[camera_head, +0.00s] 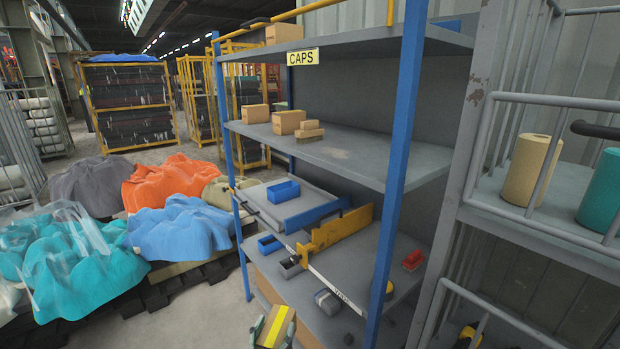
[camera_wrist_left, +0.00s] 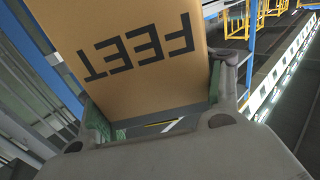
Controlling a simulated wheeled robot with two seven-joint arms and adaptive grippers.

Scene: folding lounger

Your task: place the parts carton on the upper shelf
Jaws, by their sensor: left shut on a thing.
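My left gripper (camera_head: 273,330) is at the bottom edge of the head view, low in front of the blue-posted rack. It is shut on a brown carton (camera_head: 277,322) with a yellow stripe. In the left wrist view the carton (camera_wrist_left: 130,60) reads "FEET", upside down, and sits between the two fingers (camera_wrist_left: 158,110). The rack's upper middle shelf (camera_head: 350,153) holds several small cartons (camera_head: 288,122) toward its left; its right part is bare. The top shelf (camera_head: 370,42) carries a "CAPS" label (camera_head: 303,57). My right gripper is not in view.
The lower shelf holds blue bins (camera_head: 283,191), a yellow tool (camera_head: 340,228) and a red block (camera_head: 413,259). A blue post (camera_head: 400,150) stands at the rack's front. A caged rack with rolls (camera_head: 532,170) is at right. Draped coloured sheets (camera_head: 180,230) lie on pallets at left.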

